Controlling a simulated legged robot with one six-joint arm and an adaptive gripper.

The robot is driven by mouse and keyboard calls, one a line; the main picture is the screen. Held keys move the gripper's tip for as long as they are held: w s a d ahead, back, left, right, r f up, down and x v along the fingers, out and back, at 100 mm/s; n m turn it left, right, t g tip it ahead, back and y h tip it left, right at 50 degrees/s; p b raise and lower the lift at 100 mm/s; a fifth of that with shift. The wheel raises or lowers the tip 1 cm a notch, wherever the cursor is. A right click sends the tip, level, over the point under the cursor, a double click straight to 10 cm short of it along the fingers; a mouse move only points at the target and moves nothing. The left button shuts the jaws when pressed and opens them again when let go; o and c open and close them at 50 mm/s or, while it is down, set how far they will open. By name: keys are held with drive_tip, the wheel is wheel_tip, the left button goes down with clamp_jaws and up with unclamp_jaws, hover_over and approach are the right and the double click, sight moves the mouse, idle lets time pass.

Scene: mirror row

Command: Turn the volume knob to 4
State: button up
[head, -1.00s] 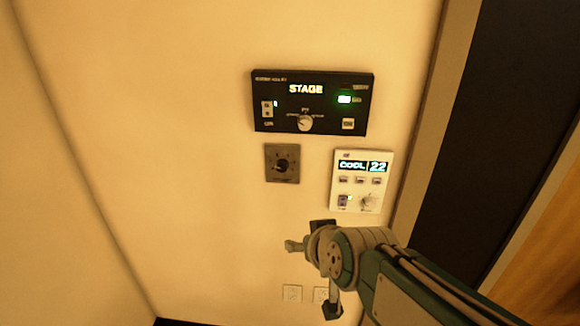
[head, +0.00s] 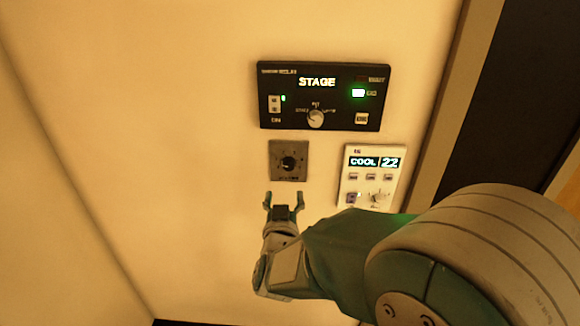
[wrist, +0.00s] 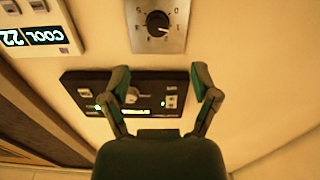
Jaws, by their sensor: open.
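A small grey metal plate (head: 275,174) on the wall carries a round black knob (head: 288,163), which I take for the volume knob. Both show at the top of the wrist view, the plate (wrist: 176,46) with marks around the black knob (wrist: 157,23). I cannot read the knob's setting for sure. My gripper (head: 284,200) is open and empty, with its fingers pointing up just below the plate in the head view. In the wrist view my gripper (wrist: 161,76) has its two fingers spread apart, not touching the knob.
A black STAGE panel (head: 345,98) with a white knob (head: 315,119) is mounted above the plate. A white COOL 22 thermostat (head: 371,177) is to the right, near a door frame (head: 450,110). The wall left of the plate is bare.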

sight(288, 168)
drive_tip(key=w, duration=1)
drive_tip(key=shift+d, duration=0.2)
drive_tip(key=shift+w+d, duration=0.15)
drive_tip(key=shift+w, duration=0.1)
drive_tip(key=shift+c, duration=0.4)
clamp_jaws()
